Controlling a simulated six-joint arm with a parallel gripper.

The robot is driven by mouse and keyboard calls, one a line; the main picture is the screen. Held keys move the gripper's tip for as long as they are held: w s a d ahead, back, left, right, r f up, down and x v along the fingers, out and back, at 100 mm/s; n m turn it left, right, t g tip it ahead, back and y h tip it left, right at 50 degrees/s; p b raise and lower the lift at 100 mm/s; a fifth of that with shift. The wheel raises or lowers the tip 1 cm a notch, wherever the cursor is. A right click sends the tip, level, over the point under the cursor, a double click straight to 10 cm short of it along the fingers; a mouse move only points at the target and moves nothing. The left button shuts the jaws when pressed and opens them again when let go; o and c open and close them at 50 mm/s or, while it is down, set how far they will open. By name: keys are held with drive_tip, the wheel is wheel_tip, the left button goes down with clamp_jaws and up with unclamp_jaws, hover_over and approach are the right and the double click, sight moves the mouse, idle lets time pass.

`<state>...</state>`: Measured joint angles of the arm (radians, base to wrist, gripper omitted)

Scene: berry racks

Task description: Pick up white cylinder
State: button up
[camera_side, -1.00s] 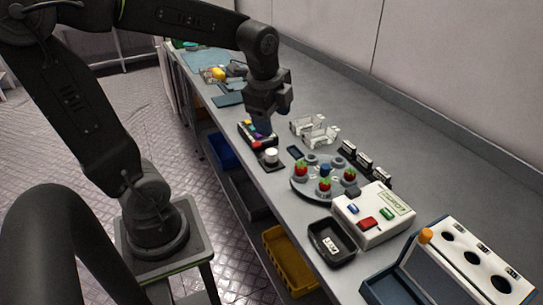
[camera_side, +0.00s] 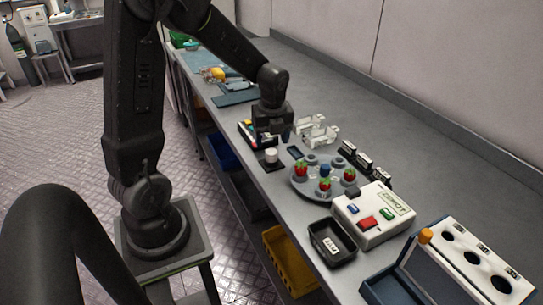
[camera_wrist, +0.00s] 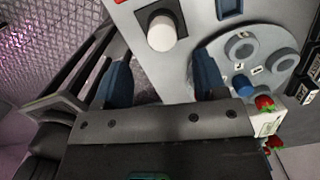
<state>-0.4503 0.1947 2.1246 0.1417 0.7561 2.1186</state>
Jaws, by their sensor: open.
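The white cylinder (camera_side: 271,155) stands upright on a small dark square base (camera_side: 270,165) near the bench's front edge. It also shows in the wrist view (camera_wrist: 162,32), white on top with a dark base around it. My gripper (camera_side: 277,138) is above and close to the cylinder in the side view. In the wrist view my gripper (camera_wrist: 162,75) is open and empty, with two blue fingers apart. The cylinder lies beyond the fingertips, roughly centred between them. No contact shows.
A round grey rack (camera_side: 312,186) with strawberries and a blue cylinder (camera_side: 325,170) stands to the right. A tray with coloured pieces (camera_side: 248,131) sits behind the cylinder. White clear holders (camera_side: 318,137), a white button box (camera_side: 372,214) and a black tray (camera_side: 332,241) are nearby.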

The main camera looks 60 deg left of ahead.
sight(271, 151)
drive_tip(key=shift+w+a+f, duration=0.1)
drive_tip(key=shift+a+f, duration=0.1)
drive_tip(key=shift+f, duration=0.8)
drive_tip(key=shift+w+a+f, duration=0.1)
drive_tip(key=shift+a+f, duration=0.05)
drive_tip(key=shift+f, duration=0.8)
drive_tip(key=shift+w+a+f, duration=0.1)
drive_tip(key=shift+a+f, duration=0.1)
drive_tip(key=shift+f, duration=0.8)
drive_tip(key=shift+c, duration=0.3)
drive_tip(key=c, duration=1)
drive_tip(key=shift+o, duration=0.2)
drive_tip(key=shift+r, duration=0.1)
